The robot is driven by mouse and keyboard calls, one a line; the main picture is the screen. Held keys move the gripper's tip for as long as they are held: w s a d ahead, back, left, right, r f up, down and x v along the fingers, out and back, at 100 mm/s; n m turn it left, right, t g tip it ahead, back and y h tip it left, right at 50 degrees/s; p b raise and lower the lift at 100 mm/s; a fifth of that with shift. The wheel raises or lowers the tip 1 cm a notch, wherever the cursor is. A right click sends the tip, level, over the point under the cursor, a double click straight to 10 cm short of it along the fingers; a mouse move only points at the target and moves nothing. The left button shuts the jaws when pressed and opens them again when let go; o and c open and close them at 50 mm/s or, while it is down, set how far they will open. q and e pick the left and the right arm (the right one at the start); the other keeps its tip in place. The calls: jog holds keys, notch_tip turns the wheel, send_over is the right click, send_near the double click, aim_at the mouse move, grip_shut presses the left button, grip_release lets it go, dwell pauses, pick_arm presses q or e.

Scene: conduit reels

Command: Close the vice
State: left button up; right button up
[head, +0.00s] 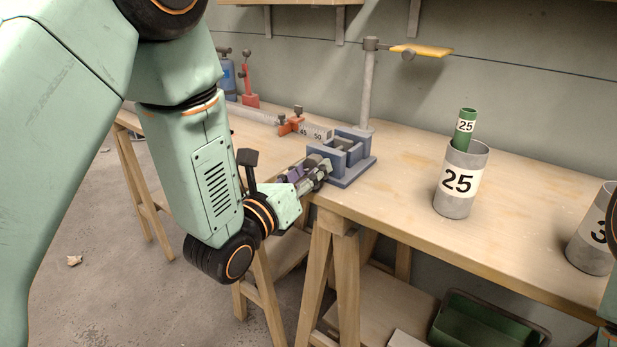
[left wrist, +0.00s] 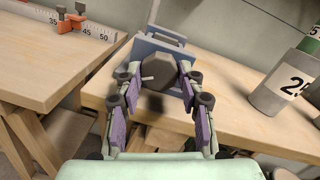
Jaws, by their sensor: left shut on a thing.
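The blue-grey vice (head: 350,174) sits at the front edge of the wooden bench, with a gap showing between its jaws. In the left wrist view the vice (left wrist: 148,47) lies straight ahead. My left gripper (head: 318,168) is at the vice's front side. In the left wrist view the gripper's (left wrist: 158,76) purple-padded fingers are on both sides of a dark many-sided knob (left wrist: 160,72) at the front of the vice, shut on it. The knob hides part of the vice body. My right gripper is not in view.
A grey pot marked 25 (head: 462,200) holds a green tube (head: 464,128) right of the vice. Another grey pot (head: 592,244) stands at the right edge. A ruler with an orange stop (head: 291,122) lies left of the vice, and a post (head: 368,88) rises behind it.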

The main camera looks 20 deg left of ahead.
pick_arm(q)
jog(key=shift+m+b, duration=0.4)
jog(key=shift+m, duration=0.6)
jog(key=o, duration=0.9)
jog(key=shift+r, duration=0.1)
notch_tip(320, 180, up, 10)
jog(key=shift+f, duration=0.1)
